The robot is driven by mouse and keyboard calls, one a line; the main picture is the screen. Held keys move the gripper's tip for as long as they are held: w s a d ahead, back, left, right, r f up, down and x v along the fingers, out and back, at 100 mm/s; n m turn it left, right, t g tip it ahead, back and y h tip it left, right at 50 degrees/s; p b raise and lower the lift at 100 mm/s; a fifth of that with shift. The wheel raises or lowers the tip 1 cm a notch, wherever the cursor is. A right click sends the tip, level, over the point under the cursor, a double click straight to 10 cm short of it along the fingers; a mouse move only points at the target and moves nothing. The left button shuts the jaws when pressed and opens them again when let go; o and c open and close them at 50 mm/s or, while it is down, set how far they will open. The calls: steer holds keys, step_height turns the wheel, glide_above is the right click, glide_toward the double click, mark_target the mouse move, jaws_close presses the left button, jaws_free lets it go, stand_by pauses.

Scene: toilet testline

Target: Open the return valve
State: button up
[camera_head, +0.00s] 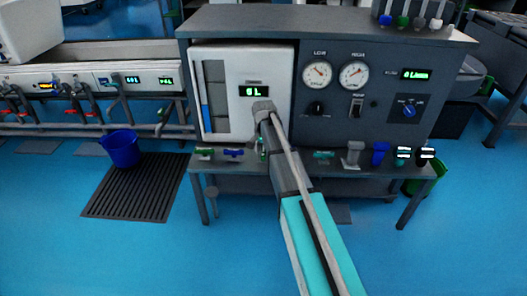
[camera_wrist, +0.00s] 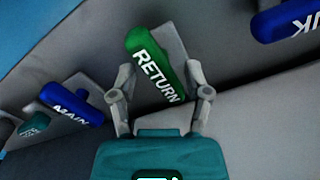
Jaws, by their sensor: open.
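The return valve handle (camera_wrist: 155,66) is a green bar lettered RETURN, seen in the wrist view on a grey mount. It sits slanted between the two fingers of my gripper (camera_wrist: 159,74). The fingers are spread, one on each side of the handle, with no clear grip on it. In the head view my arm hides most of this spot below the white panel, and I cannot make out the fingers there. Only a sliver of green shows beside the arm.
In the wrist view a blue MAIN handle (camera_wrist: 72,104) and a teal handle (camera_wrist: 34,125) lie left, and another blue handle (camera_wrist: 286,20) upper right. In the head view, the white panel (camera_head: 224,112) and gauge panel (camera_head: 335,110) stand behind. A blue bucket (camera_head: 121,149) stands left.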

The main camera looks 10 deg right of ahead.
mark_target(264, 151)
steer(key=m, duration=1.2)
steer(key=shift+m, duration=0.3)
step_height(264, 151, up, 14)
steer(key=p, duration=1.4)
steer(key=s+a+f+n+b, duration=0.1)
steer(key=s+f+n+b, duration=1.9)
steer(key=s, duration=0.6)
steer(key=shift+a+f+n+b, duration=0.4)
steer(key=shift+f+b, duration=0.75)
